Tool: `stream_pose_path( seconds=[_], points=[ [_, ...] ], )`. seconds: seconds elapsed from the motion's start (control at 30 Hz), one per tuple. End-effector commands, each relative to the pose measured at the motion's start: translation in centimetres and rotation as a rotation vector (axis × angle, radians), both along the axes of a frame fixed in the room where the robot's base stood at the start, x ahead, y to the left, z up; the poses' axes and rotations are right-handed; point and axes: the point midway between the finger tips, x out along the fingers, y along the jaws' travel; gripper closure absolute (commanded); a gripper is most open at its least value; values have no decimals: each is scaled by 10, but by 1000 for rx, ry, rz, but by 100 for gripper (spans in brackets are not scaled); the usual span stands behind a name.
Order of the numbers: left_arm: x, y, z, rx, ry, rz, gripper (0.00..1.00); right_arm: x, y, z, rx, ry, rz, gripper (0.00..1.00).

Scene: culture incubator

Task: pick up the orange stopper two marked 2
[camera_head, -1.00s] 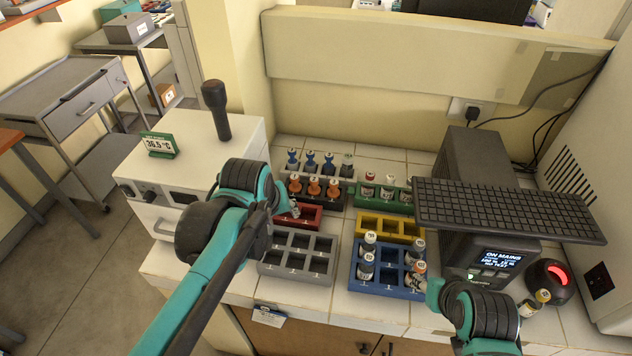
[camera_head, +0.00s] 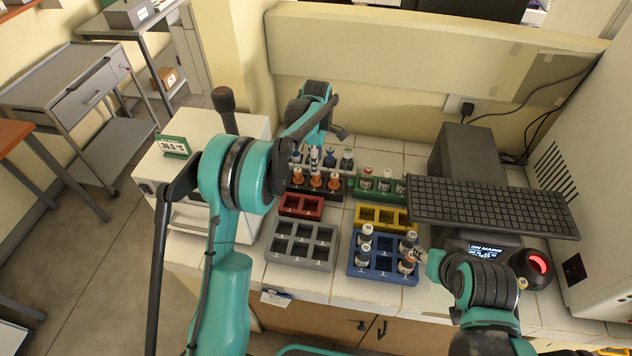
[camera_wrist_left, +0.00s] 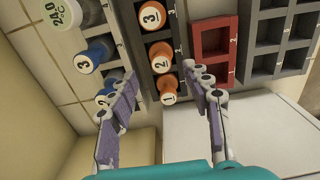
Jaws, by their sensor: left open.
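Orange stopper two (camera_head: 316,179) is the middle one of three orange stoppers in a dark rack. In the left wrist view it shows its 2 label (camera_wrist_left: 160,54), between orange stopper three (camera_wrist_left: 152,15) and orange stopper one (camera_wrist_left: 168,97). My left gripper (camera_wrist_left: 162,82) is open and empty, its fingers spread on either side of the row, with stopper one nearest between them. In the head view my left arm reaches over the back racks, and its fingertips are hard to make out. My right gripper (camera_head: 424,262) is by the blue rack; its jaw state is unclear.
Blue stoppers (camera_wrist_left: 87,57) stand right beside the left finger. An empty red rack (camera_head: 302,206) and an empty grey rack (camera_head: 302,246) lie in front. A green rack (camera_head: 382,187), a yellow rack (camera_head: 387,217) and a blue rack (camera_head: 383,265) with vials stand right.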

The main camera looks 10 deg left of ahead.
Motion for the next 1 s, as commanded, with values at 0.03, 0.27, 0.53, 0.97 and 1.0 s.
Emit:
stream_pose_path(
  seconds=[0.03, 0.27, 0.53, 0.97, 1.0],
  points=[
    [0, 0, -8, 0, 0, 0, 51, 0, 0, -3, 0, 0, 0, 60],
    [-1, 1, -31, 0, -1, -2, 51, 0, 0, -9, 0, 0, 0, 60],
    [-1, 2, -66, 0, -2, -3, 51, 0, 0, -17, 0, 0, 0, 60],
    [-1, 2, -65, 0, -2, -3, 100, 0, 0, -16, 0, 0, 0, 60],
    [-1, 2, -65, 0, -2, -3, 100, 0, 0, -16, 0, 0, 0, 60]
  ],
)
